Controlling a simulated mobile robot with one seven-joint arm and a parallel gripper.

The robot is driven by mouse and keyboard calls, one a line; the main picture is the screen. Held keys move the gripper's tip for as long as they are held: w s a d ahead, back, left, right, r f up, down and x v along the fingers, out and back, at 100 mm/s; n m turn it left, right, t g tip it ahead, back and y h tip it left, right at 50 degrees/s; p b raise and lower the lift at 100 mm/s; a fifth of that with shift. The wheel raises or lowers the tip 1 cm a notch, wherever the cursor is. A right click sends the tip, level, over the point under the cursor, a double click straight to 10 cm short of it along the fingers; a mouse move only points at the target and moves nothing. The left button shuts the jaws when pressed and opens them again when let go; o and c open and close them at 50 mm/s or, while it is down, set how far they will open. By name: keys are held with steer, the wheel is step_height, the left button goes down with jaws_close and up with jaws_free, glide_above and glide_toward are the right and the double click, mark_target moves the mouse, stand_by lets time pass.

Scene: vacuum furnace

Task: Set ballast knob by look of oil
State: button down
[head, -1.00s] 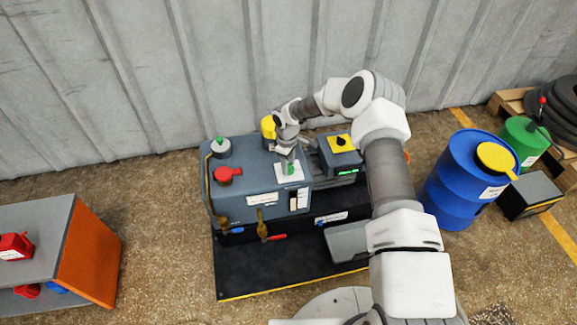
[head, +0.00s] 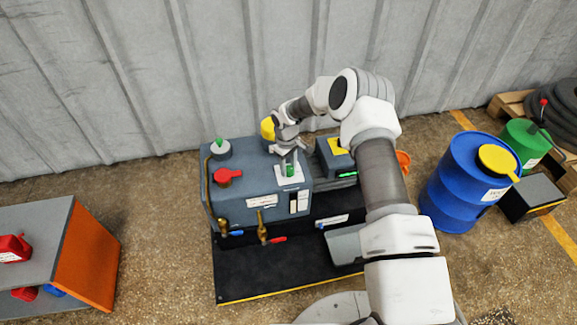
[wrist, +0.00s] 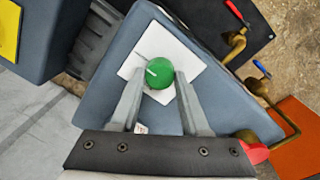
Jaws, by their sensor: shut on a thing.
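The pump (head: 240,180) is a blue-grey box on a black base. On its top, a round green knob (wrist: 161,73) with a pale pointer line sits on a white square plate (wrist: 190,55). My gripper (head: 288,160) reaches down over this plate, and its two fingers are shut on the green knob, one on each side in the wrist view. In the head view the green knob (head: 290,170) shows below the gripper. A white label with a narrow dark strip (head: 293,208) is on the pump's front face; the oil's look is too small to tell.
A red handle (head: 228,175) and a green-topped round cap (head: 219,148) are beside the knob on the pump. Brass valves (head: 262,228) stick out in front. A blue drum (head: 455,190) stands right, an orange-sided shelf (head: 85,250) left.

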steer(key=shift+c, duration=1.9)
jaws_free()
step_height(320, 180, up, 17)
steer(key=p, duration=0.5)
steer(key=shift+s+a+r, duration=0.2)
steer(key=shift+s+a, duration=0.15)
steer(key=shift+r, duration=0.1)
steer(key=s+d+r+m+t, duration=0.1)
steer(key=s+d+r, duration=0.3)
steer(key=r, duration=0.5)
steer(key=s+d+r+m+t+h, duration=0.1)
steer(key=s+d+r+m, duration=0.1)
steer(key=s+r, duration=0.45)
steer(key=s+d+r+m+t, duration=0.1)
steer(key=s+d+r, duration=0.2)
steer(key=r, duration=0.8)
steer(key=s+d+r+m+t+y, duration=0.1)
steer(key=s+d+r+m, duration=0.1)
steer(key=s, duration=0.9)
steer(key=s+d+r+m+t, duration=0.1)
steer(key=s+d+r+m, duration=0.15)
steer(key=s, duration=0.95)
step_height(320, 180, up, 20)
steer(key=p, duration=2)
steer(key=shift+w, duration=0.4)
